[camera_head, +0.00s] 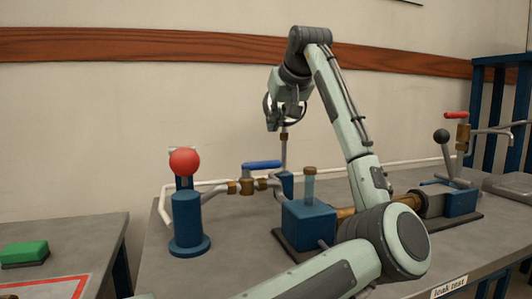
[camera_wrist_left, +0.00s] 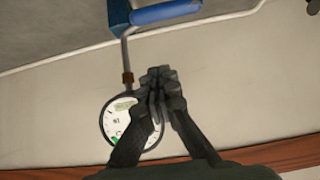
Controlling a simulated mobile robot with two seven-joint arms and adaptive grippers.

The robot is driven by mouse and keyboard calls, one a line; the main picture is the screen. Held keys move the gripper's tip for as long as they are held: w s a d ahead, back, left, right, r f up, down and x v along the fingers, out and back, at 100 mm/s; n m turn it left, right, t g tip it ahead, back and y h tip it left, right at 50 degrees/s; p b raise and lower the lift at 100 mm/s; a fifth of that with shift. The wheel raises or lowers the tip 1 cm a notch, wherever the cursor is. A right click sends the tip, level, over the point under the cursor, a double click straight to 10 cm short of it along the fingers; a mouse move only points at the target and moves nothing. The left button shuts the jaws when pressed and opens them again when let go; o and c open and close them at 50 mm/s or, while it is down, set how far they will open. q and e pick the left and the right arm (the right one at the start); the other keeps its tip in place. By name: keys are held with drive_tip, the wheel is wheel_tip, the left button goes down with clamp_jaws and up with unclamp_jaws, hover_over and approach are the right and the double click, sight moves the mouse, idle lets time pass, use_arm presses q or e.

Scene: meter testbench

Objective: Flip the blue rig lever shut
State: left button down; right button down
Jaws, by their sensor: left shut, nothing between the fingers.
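The blue lever (camera_head: 262,164) sits on a brass valve (camera_head: 248,186) in the pipe at the middle of the bench. Its handle lies roughly level, along the pipe. In the left wrist view the blue lever (camera_wrist_left: 165,12) shows at the top edge, beyond my fingertips. My left gripper (camera_head: 272,124) is raised above the lever, apart from it, and is shut and empty. In the left wrist view its fingers (camera_wrist_left: 160,75) are together and cover part of a round white gauge (camera_wrist_left: 118,122). My right gripper is not in view.
A red ball knob (camera_head: 184,161) tops a blue post at left. A blue block with a clear tube (camera_head: 309,187) stands near my arm. A black-knobbed lever (camera_head: 441,136) and a red-handled tap (camera_head: 456,115) are at right. A green block (camera_head: 24,253) lies on the left table.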

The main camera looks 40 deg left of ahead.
use_arm(q)
drive_tip(key=shift+d, duration=0.1)
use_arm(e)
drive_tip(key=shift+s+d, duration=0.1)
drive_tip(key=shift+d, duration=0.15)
use_arm(q)
drive_tip(key=a+f, duration=0.1)
drive_tip(key=f, duration=0.1)
drive_tip(key=w+a+f, duration=0.1)
drive_tip(key=f, duration=0.2)
drive_tip(key=w+a+f, duration=0.1)
drive_tip(key=f, duration=0.2)
drive_tip(key=shift+a+f, duration=0.1)
drive_tip(key=shift+a, duration=0.25)
drive_tip(key=shift+s+d+f, duration=0.1)
drive_tip(key=shift+s+f, duration=0.05)
drive_tip(key=shift+s, duration=0.05)
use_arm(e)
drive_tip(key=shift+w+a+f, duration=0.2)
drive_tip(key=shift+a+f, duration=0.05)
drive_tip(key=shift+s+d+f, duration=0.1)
